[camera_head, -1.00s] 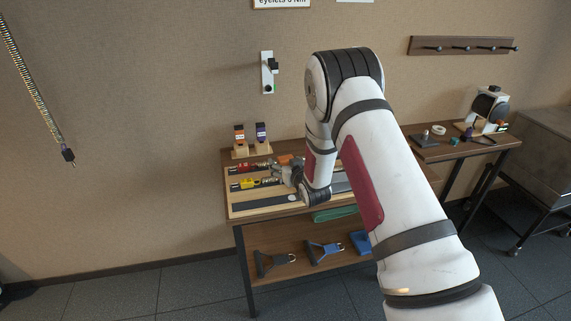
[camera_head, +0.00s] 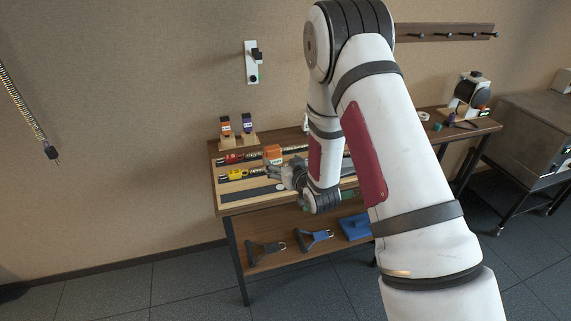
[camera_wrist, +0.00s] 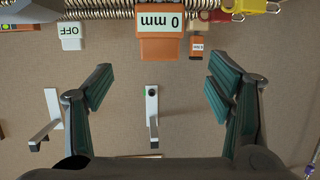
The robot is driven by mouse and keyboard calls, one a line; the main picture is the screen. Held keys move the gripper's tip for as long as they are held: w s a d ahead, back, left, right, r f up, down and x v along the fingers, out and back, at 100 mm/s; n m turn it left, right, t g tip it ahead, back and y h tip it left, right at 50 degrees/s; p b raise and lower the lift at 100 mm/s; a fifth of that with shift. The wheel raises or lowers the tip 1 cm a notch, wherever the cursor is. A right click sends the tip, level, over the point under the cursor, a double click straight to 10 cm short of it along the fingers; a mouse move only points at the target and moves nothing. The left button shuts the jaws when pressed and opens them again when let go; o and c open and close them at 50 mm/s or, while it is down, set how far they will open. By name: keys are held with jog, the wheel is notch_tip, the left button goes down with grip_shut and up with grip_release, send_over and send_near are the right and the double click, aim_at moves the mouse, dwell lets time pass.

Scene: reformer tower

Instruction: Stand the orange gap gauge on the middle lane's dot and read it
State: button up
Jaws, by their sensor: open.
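The orange gap gauge (camera_head: 272,153) stands on the lane board beside coiled springs. In the wrist view the gauge (camera_wrist: 160,45) appears upside down, and its pale display reads 0 mm. Its base is out of that picture, so I cannot tell whether it is on the middle lane's dot. The middle lane carries a yellow piece (camera_head: 237,174) and the back lane a red piece (camera_head: 231,158). My gripper (camera_wrist: 160,76) is open and empty, with its fingers spread wide and the gauge beyond their tips, apart from them. In the head view my arm hides the right part of the lanes.
A wooden stand (camera_head: 238,140) with an orange and a purple labelled piece is at the bench's back left. The front lane shows a pale dot (camera_head: 280,187). A wall switch (camera_head: 252,62) hangs behind. Strap handles (camera_head: 265,250) lie on the lower shelf.

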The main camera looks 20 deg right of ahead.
jog(key=s+d+r+m+g+h, duration=0.1)
jog(key=s+r+g, duration=0.2)
jog(key=s+r, duration=0.5)
jog(key=s+r+g+h, duration=0.1)
jog(key=s+r+g, duration=0.2)
jog(key=s+r, duration=0.55)
jog(key=s+a+r+g, duration=0.1)
jog(key=s+r+g, duration=0.1)
jog(key=s, duration=1.1)
jog(key=s+r+g, duration=0.3)
jog(key=s+r, duration=0.2)
jog(key=s, duration=0.8)
jog(key=shift+s+a+r, duration=0.2)
jog(key=shift+a+r, duration=0.05)
jog(key=shift+a, duration=0.1)
notch_tip(320, 180, up, 3)
jog(key=shift+f+t+p, duration=0.1)
jog(key=shift+t+p, duration=0.2)
jog(key=shift+p, duration=0.8)
